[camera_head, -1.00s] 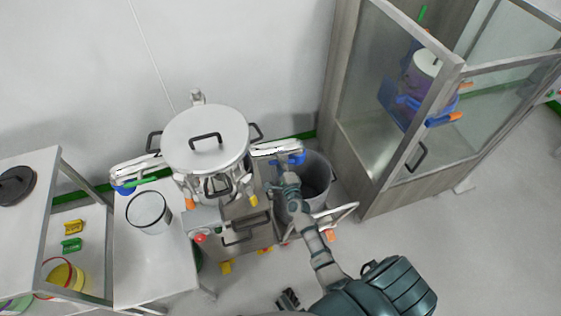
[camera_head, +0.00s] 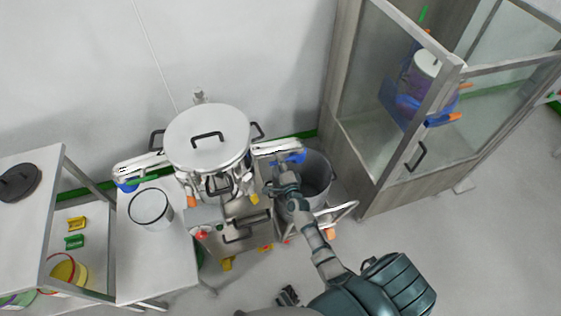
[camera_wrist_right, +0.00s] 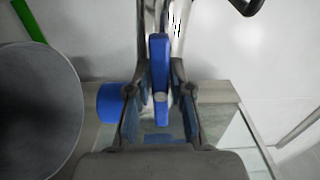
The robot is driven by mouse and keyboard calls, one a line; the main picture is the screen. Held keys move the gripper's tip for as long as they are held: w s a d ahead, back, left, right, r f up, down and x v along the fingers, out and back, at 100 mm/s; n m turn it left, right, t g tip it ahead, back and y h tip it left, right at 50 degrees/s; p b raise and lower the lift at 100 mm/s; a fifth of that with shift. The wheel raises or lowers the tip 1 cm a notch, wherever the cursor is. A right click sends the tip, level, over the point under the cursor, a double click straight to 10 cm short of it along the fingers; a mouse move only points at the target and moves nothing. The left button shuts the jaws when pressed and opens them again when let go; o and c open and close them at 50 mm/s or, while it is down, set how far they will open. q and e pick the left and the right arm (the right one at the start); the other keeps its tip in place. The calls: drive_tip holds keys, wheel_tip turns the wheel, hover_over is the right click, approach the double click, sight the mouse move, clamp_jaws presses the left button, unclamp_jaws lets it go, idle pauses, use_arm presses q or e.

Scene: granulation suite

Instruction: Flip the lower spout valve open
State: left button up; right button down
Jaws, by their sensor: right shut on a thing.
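A steel vessel (camera_head: 205,140) with a round lid stands at the middle left in the head view. A pale spout arm (camera_head: 272,149) runs out from its right side, with a blue part (camera_head: 298,157) at its end. My right gripper (camera_head: 284,178) is at this spout, just below the blue part. In the right wrist view my gripper (camera_wrist_right: 157,88) has its fingers on both sides of an upright blue handle (camera_wrist_right: 160,55) and is shut on it. The fingers hide part of the handle.
A grey bin (camera_head: 318,180) stands directly right of my gripper. A glass-fronted cabinet (camera_head: 385,190) is farther right. A white table (camera_head: 160,265) with a clear container (camera_head: 150,208) is on the left. A blue cylinder (camera_wrist_right: 111,103) is left of the fingers in the wrist view.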

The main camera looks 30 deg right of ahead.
drive_tip(key=shift+a+f, duration=0.2)
drive_tip(key=shift+f, duration=0.15)
drive_tip(key=c, duration=1.1)
unclamp_jaws()
use_arm(q)
drive_tip(key=shift+w, duration=0.1)
use_arm(e)
drive_tip(key=shift+o, duration=0.3)
use_arm(q)
drive_tip(key=shift+w, duration=0.1)
use_arm(e)
drive_tip(key=shift+r, duration=0.15)
drive_tip(key=shift+s, duration=0.1)
drive_tip(key=v, duration=1.1)
drive_tip(key=shift+s, duration=0.35)
